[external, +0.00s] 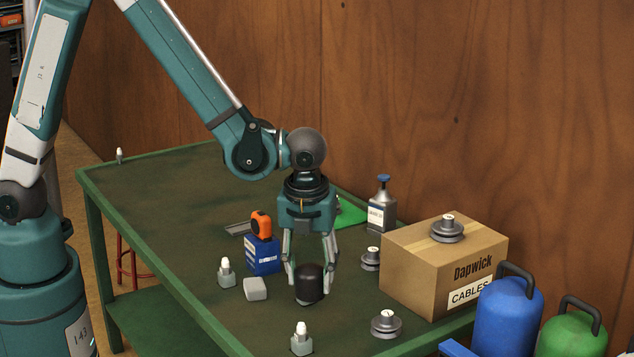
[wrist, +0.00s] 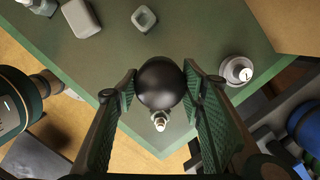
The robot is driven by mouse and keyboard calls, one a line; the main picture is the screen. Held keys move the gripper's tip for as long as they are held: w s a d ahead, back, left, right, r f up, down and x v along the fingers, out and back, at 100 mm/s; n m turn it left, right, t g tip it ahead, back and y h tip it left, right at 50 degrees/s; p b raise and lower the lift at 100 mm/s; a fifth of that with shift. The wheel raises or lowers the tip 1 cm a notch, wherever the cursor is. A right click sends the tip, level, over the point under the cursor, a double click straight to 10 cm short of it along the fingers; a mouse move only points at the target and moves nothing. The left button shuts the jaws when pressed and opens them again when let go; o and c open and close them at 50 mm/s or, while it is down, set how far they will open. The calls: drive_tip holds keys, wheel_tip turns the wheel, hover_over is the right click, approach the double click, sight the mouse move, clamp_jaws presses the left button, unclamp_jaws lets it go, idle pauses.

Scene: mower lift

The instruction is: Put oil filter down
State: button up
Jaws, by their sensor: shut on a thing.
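The oil filter (external: 309,283) is a dark, rounded black cylinder held upright between my gripper's fingers. My gripper (external: 310,272) points straight down over the green table (external: 180,190) and is shut on the filter. In the external view the filter's lower end is at or just above the tabletop; I cannot tell whether it touches. In the wrist view the filter's round dark top (wrist: 160,84) sits between the tips of the two green-padded fingers (wrist: 160,90). The filter's underside is hidden.
Around it stand a grey block (external: 255,288), a spark plug (external: 226,273), another spark plug (external: 301,340), a pulley (external: 386,324) and a blue box (external: 263,255) with an orange item (external: 261,224). A cardboard box (external: 420,270) is at right. Bare tabletop lies at left.

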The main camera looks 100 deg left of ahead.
sight(309, 269)
drive_tip(key=shift+f, duration=1.75)
drive_tip(key=shift+f+b, duration=0.35)
drive_tip(key=shift+f, duration=1.7)
drive_tip(key=shift+f, duration=0.2)
drive_tip(key=o, duration=1)
drive_tip(key=shift+o, duration=0.2)
drive_tip(key=shift+r, duration=0.15)
drive_tip(key=shift+d+r+p, duration=0.2)
drive_tip(key=shift+d+r, duration=0.1)
drive_tip(key=shift+r, duration=1.7)
drive_tip(key=shift+d+r+p, duration=0.2)
drive_tip(key=shift+d+r, duration=0.1)
drive_tip(key=shift+r, duration=1.7)
drive_tip(key=shift+d+r+p, duration=0.2)
drive_tip(key=shift+d+r, duration=0.1)
drive_tip(key=shift+r, duration=1.7)
